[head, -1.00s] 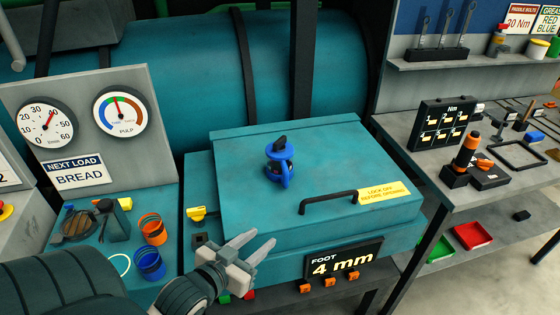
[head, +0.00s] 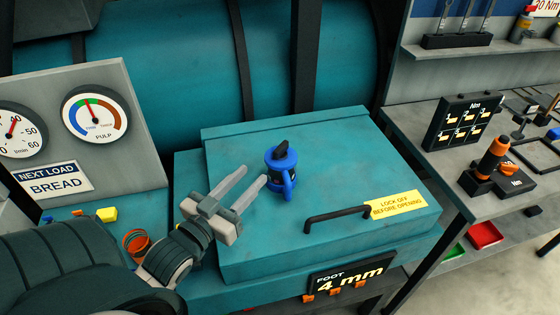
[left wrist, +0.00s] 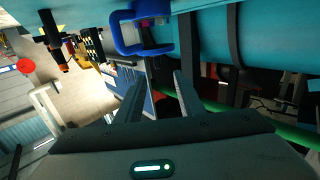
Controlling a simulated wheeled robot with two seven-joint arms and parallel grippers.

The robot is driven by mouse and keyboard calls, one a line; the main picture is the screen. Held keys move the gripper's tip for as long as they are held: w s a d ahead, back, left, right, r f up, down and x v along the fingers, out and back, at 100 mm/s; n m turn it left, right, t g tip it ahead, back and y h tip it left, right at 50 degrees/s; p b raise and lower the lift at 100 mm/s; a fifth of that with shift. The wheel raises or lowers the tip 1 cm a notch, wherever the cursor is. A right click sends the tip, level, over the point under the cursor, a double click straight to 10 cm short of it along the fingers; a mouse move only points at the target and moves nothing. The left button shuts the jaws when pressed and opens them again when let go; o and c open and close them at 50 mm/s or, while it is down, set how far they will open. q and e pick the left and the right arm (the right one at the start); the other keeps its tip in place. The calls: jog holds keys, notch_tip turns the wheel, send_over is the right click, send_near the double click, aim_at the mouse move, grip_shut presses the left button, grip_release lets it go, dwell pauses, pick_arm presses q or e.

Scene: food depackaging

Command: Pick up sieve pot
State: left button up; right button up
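A blue, pot-shaped thing with a dark top and a side handle, which I take for the sieve pot (head: 283,178), stands upright on the teal lid (head: 330,155). In the left wrist view the blue body (left wrist: 128,34) shows at the top, beyond the fingers. My left gripper (head: 254,178) is open and empty over the left part of the lid. Its fingertips point at the pot from the left, close to it; I cannot tell if they touch. In the left wrist view the fingers (left wrist: 158,82) are apart. My right gripper is not in view.
A black handle (head: 337,215) and a yellow label (head: 396,205) are on the lid right of the pot. A tool bench (head: 425,160) is at the right.

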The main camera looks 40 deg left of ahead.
aim_at(274, 153)
pick_arm(q)
jog(key=w+b, duration=0.4)
jog(key=w, duration=0.2)
jog(key=shift+w+b, duration=0.35)
jog(key=shift+w, duration=0.05)
jog(key=w+p, duration=0.1)
jog(key=w, duration=0.1)
jog(key=w+p, duration=0.1)
jog(key=w, duration=0.1)
jog(key=shift+w+a+r, duration=0.1)
jog(key=shift+w+r, duration=0.1)
jog(key=shift+w, duration=0.15)
jog(key=shift+w+f, duration=0.1)
jog(key=shift+w, duration=0.1)
jog(key=shift+w, duration=0.1)
